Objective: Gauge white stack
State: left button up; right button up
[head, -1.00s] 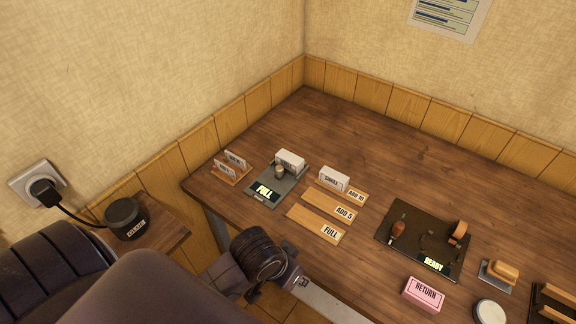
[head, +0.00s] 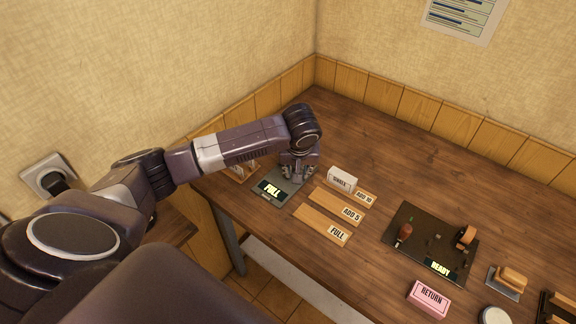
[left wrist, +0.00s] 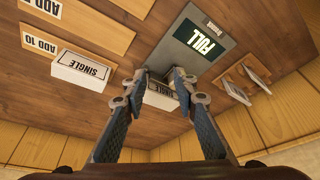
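A grey gauge plate (head: 283,186) with a lit FULL display (head: 271,189) lies near the table's left end; it also shows in the left wrist view (left wrist: 187,37). My left gripper (head: 297,173) is over the plate's back part. In the left wrist view its two fingers (left wrist: 158,82) stand apart, on either side of a white labelled block (left wrist: 161,92). The fingers cover part of that block, and contact is not clear. Another white block marked SINGLE (head: 341,179) sits by the ADD 10 strip (head: 366,197); it shows in the left wrist view (left wrist: 82,71). My right gripper is not in view.
Wooden strips marked ADD 5 (head: 338,207) and FULL (head: 320,226) lie right of the gauge. Small upright cards (left wrist: 246,84) stand beside it. A dark READY board (head: 417,241), a pink RETURN box (head: 428,298) and a wooden-handled stamp (head: 508,279) lie farther right. The table's back is clear.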

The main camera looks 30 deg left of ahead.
pick_arm(q)
jog(key=w+a+r+n, duration=0.2)
jog(key=a, duration=0.2)
jog(key=shift+y, duration=0.3)
jog(key=p+x, duration=0.1)
jog(key=x, duration=0.6)
jog(key=shift+s+d+f, duration=0.1)
jog(key=shift+f, duration=0.05)
jog(key=shift+c, duration=0.5)
grip_shut()
